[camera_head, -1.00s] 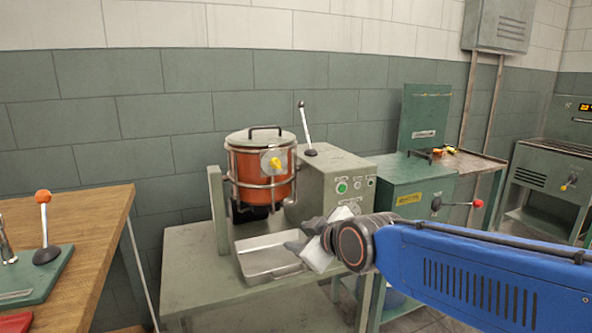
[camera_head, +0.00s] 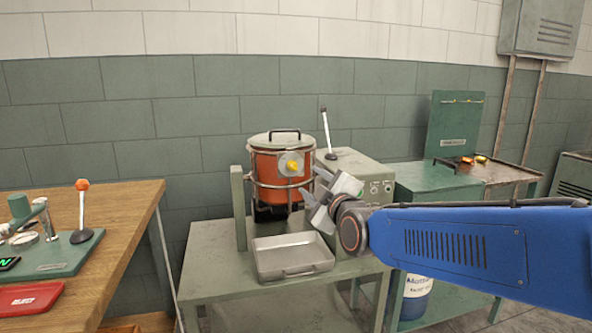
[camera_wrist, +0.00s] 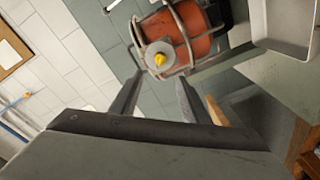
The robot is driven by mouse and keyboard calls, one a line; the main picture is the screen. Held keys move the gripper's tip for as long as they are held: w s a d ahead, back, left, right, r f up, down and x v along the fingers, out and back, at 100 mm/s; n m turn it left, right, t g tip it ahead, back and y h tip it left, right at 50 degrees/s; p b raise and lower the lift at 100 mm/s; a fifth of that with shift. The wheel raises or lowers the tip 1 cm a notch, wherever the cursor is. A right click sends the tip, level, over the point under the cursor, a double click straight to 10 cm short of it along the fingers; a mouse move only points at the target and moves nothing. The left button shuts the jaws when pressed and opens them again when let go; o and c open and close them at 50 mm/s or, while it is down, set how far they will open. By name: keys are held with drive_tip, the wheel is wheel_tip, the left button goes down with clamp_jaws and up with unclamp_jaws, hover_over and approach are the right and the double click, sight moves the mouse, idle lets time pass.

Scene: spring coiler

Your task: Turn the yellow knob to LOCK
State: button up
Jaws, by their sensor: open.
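The yellow knob (camera_head: 292,166) sits on a pale round plate on the front of an orange pot (camera_head: 268,168) held in a metal cage. In the wrist view the knob (camera_wrist: 160,59) shows ahead, just beyond and between my fingers. My gripper (camera_head: 318,193) is open and empty, to the right of and a little below the knob in the head view. In the wrist view its two fingers (camera_wrist: 158,88) stand apart, short of the knob. I cannot read any LOCK mark.
A metal tray (camera_head: 292,272) lies on the green table below the pot. A green control box (camera_head: 358,172) with a lever (camera_head: 328,135) stands right of the pot. A wooden bench (camera_head: 128,215) with another lever is at left.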

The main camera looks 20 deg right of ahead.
sight(294, 167)
drive_tip(key=w, duration=0.9)
drive_tip(key=w+a, duration=0.1)
drive_tip(key=w, duration=0.3)
drive_tip(key=shift+w, duration=0.15)
drive_tip(key=c, duration=1.1)
